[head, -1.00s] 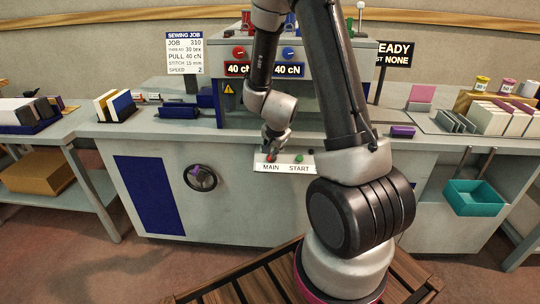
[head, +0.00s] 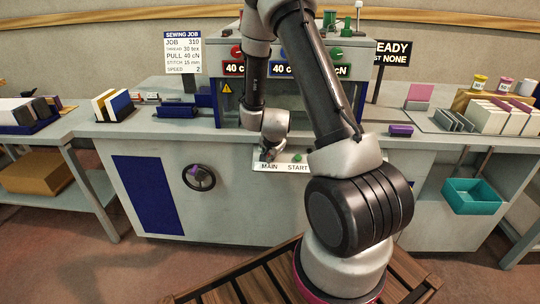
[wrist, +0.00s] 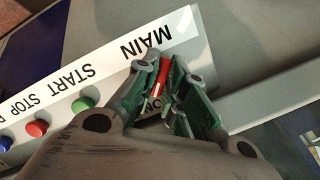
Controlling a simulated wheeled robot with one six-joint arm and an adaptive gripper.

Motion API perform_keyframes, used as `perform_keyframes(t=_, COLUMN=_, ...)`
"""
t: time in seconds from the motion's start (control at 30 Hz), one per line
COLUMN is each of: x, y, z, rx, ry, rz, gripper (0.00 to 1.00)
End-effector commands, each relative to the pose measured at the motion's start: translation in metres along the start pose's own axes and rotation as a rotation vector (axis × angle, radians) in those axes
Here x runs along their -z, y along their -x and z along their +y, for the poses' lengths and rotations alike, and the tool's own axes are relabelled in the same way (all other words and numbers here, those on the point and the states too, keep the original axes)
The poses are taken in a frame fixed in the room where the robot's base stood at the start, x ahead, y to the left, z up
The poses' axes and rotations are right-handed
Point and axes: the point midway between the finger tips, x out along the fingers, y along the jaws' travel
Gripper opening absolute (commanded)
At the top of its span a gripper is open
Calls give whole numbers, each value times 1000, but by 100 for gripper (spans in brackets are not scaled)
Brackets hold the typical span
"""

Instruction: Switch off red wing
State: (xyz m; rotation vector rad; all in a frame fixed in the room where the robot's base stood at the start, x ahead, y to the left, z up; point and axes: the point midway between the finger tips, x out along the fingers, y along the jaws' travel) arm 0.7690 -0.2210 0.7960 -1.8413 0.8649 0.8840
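The red wing (wrist: 162,75) is a narrow red handle on the white panel (wrist: 45,110), beside the word MAIN in the wrist view. Part of an ON label shows near it. My gripper (wrist: 170,80) has one finger on each side of the wing, with little gap left, and looks shut on it. Exact contact is partly hidden by the fingers. In the head view my gripper (head: 267,154) points down at the left end of the panel (head: 280,167), and the wing is hidden there.
On the same panel are a green START button (wrist: 83,103), a red STOP button (wrist: 36,129) and a blue button (wrist: 5,144). A handwheel (head: 199,177) sits on the cabinet front to the left. A teal bin (head: 472,192) hangs at the right.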

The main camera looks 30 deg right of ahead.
Motion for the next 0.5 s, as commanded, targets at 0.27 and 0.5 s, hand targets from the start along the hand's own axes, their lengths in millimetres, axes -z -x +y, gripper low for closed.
perform_keyframes(t=0.27, x=0, y=0, z=0, rx=-1, ry=4, rz=0, gripper=0)
perform_keyframes(t=0.5, x=0, y=0, z=-1, rx=-11, ry=64, rz=1, gripper=0)
